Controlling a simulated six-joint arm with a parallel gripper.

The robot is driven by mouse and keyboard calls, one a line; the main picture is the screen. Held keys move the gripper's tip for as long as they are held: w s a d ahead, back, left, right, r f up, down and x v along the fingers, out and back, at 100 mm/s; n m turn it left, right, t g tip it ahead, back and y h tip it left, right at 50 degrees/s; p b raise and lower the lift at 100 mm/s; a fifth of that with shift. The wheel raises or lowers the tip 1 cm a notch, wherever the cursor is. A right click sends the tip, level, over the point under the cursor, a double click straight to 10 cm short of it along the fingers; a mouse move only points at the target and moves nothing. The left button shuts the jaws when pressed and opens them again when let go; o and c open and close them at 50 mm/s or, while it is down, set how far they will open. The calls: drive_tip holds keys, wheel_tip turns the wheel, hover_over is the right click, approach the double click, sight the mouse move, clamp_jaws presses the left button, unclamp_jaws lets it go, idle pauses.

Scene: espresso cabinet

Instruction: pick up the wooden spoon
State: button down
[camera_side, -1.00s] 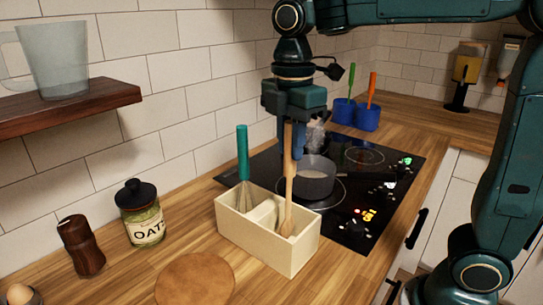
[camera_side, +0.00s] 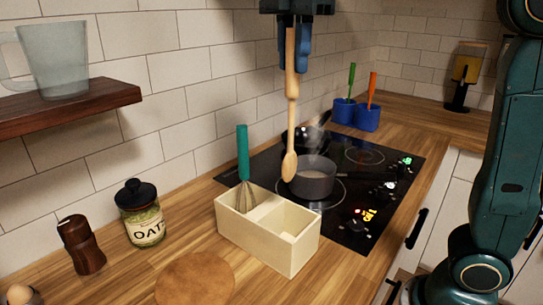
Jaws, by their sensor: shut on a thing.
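The wooden spoon (camera_side: 292,92) hangs upright with its bowl end down, in front of the cooktop area in the picture. My gripper (camera_side: 294,48) is at the top edge, shut on the upper handle. The spoon's bowl is above the cream utensil box (camera_side: 248,243) and apart from it. The box has two compartments. A whisk with a green handle (camera_side: 243,155) stands in the left one, and the right one shows no utensil.
A steaming grey pot (camera_side: 313,183) sits on the black cooktop (camera_side: 372,205), behind the box. A dark pan is partly hidden behind the spoon. An oats jar (camera_side: 141,215), a dark wooden mill (camera_side: 81,246) and a round board (camera_side: 195,283) stand or lie to the left.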

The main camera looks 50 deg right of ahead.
drive_tip(key=shift+r, duration=0.5)
idle(0.4)
drive_tip(key=shift+w+d+f, duration=0.1)
drive_tip(key=shift+w+d, duration=0.3)
drive_tip(key=shift+d, duration=0.05)
drive_tip(key=w+d+f, duration=0.2)
drive_tip(key=w+d, duration=0.1)
drive_tip(key=d, duration=0.5)
drive_tip(key=w+d+f, duration=0.2)
drive_tip(key=d, duration=0.6)
drive_tip(key=w+d+f, duration=0.2)
drive_tip(key=w+d, duration=0.1)
drive_tip(key=d, duration=0.5)
drive_tip(key=shift+w, duration=0.35)
drive_tip(key=shift+d+f, duration=0.1)
drive_tip(key=shift+f, duration=0.05)
